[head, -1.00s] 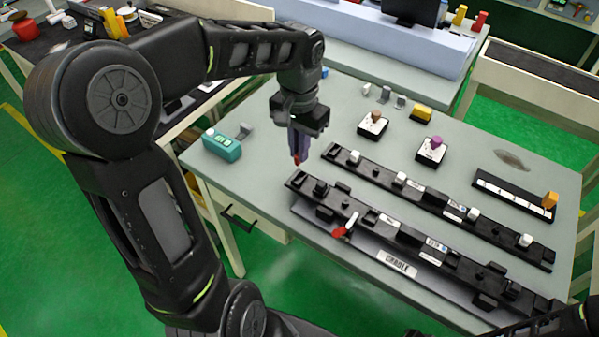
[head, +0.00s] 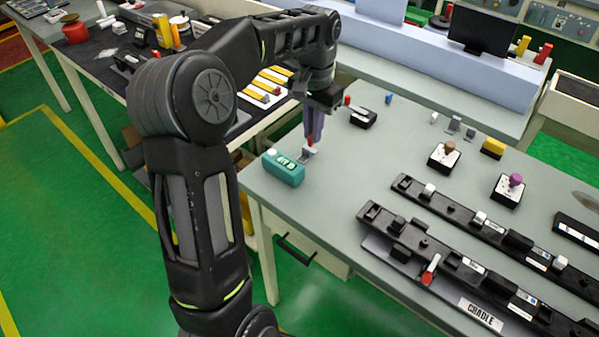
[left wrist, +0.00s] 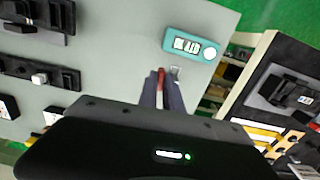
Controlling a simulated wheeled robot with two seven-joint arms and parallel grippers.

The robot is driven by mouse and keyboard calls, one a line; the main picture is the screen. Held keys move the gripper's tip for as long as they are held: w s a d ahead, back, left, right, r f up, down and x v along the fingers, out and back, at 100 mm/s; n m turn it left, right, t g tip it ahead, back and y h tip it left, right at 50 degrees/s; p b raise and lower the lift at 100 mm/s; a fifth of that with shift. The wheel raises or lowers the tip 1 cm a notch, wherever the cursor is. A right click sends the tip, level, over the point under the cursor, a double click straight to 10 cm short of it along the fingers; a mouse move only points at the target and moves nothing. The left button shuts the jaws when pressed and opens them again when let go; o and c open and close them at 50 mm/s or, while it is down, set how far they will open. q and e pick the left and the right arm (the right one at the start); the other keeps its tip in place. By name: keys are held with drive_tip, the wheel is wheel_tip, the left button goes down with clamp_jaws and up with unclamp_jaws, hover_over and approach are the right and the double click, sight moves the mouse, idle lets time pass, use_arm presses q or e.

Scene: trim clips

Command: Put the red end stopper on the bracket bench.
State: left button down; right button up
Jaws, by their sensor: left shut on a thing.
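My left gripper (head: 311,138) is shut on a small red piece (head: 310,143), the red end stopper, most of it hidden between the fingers. The gripper points down over the left end of the grey table, beside a teal device (head: 284,168). My right gripper is out of view.
Two long black rails fill the table's right; the nearer one has a sign reading CRADLE (head: 480,314) and a red-and-white piece (head: 430,270). A black block (head: 364,117) stands behind the gripper.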

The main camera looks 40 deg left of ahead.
use_arm(q)
drive_tip(key=shift+s+a+r, duration=0.25)
drive_tip(key=shift+s+r, duration=0.05)
drive_tip(key=shift+r, duration=0.15)
drive_tip(key=shift+w+d, duration=0.1)
drive_tip(key=shift+d, duration=0.1)
drive_tip(key=shift+a+f, duration=0.1)
drive_tip(key=shift+f, duration=0.25)
drive_tip(key=shift+f+p, duration=0.35)
drive_tip(key=shift+f, duration=2.45)
drive_tip(key=shift+f+p, duration=0.3)
drive_tip(key=shift+f, duration=1.6)
